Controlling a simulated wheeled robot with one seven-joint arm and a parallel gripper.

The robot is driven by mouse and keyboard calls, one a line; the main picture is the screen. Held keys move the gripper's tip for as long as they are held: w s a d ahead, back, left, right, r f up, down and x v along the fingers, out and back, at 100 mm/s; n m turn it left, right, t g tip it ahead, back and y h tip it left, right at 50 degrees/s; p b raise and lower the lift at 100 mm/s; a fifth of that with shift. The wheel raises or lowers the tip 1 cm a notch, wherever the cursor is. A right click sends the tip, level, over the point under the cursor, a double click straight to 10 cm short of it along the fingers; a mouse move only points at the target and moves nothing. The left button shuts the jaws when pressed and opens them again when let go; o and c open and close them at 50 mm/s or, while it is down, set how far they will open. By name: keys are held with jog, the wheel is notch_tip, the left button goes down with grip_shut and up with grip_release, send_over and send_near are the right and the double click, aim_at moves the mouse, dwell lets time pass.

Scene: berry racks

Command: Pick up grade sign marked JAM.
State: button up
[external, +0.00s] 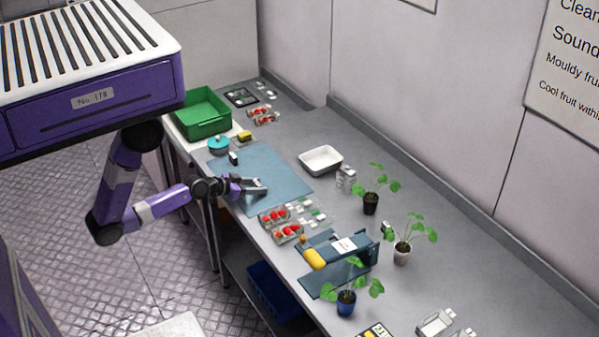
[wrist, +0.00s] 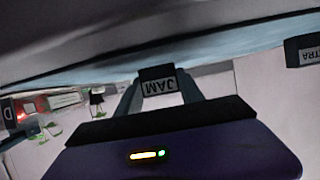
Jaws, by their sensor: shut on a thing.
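The grade sign marked JAM (wrist: 159,87) is a small dark block with a white label, seen upside down in the wrist view. It sits between the two fingers of my gripper (wrist: 160,92), which is shut on it. In the external view my gripper (external: 257,187) is low over the front part of the blue mat (external: 283,178). The sign cannot be made out there. Whether it touches the mat I cannot tell. Another dark sign, its label partly cut off and ending in TRA, (wrist: 305,51) stands at the right edge of the wrist view.
A green crate (external: 187,127), a teal round container (external: 218,146) and a small dark block (external: 233,158) stand beyond my gripper. Punnets of red berries (external: 274,217) are close on the near side. A white tray (external: 321,172) stands near the wall. Much of the mat is clear.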

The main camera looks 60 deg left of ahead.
aim_at(256, 183)
jog(key=shift+r+p, duration=2.65)
jog(key=shift+r, duration=7.35)
